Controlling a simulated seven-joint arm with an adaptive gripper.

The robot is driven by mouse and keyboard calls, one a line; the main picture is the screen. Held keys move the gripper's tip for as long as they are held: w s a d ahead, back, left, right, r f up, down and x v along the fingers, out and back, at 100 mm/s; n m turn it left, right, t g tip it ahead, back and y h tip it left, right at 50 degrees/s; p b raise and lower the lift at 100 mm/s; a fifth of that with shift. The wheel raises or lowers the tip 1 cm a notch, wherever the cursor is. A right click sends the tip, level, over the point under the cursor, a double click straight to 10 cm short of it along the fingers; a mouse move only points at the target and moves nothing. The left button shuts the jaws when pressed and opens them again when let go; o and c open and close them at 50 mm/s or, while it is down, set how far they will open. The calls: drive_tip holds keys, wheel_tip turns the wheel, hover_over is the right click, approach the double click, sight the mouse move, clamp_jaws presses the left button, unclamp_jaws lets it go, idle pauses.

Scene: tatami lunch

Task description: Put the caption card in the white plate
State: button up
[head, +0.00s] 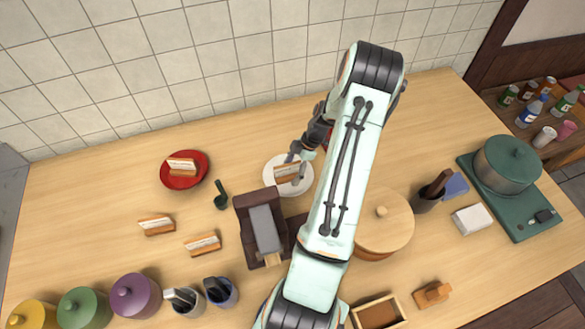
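The white plate (270,184) lies near the middle of the table, toward the wall. A caption card (286,174) with a wooden base and white face is at the plate, over its middle. My gripper (297,164) reaches down at the plate, with its fingertips right at this card. The view is too small to tell whether the fingers grip the card, or whether the card rests on the plate. Similar cards stand on the red plate (171,182) and on the table, one at left (157,226) and one nearer (203,244).
A round wooden-lidded container (384,231) is right of my arm. Lidded pots line the front left. The table between the red plate and the wall is clear.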

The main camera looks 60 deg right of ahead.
drive_tip(key=v, duration=1.2)
drive_tip(key=shift+r, duration=0.2)
drive_tip(key=shift+w+a, duration=0.1)
drive_tip(key=w+a+r+m+g, duration=0.1)
drive_tip(key=w+a+r, duration=0.2)
drive_tip(key=a, duration=0.4)
drive_tip(key=w+a+r+m+g+h, duration=0.1)
drive_tip(key=w+a+r, duration=0.25)
drive_tip(key=a, duration=0.45)
drive_tip(key=w+a+r+m+g, duration=0.1)
drive_tip(key=w+a+r, duration=0.1)
drive_tip(key=a+r, duration=0.35)
drive_tip(key=s+a+m, duration=0.2)
drive_tip(key=s+a, duration=0.3)
drive_tip(key=a, duration=0.3)
drive_tip(key=s+a+m+h, duration=0.1)
drive_tip(key=s+a+m, duration=0.1)
drive_tip(key=s+a, duration=0.3)
drive_tip(key=a, duration=0.3)
drive_tip(key=shift+s+f+m, duration=0.2)
drive_tip(key=shift+f+m, duration=0.1)
drive_tip(key=shift+m, duration=0.1)
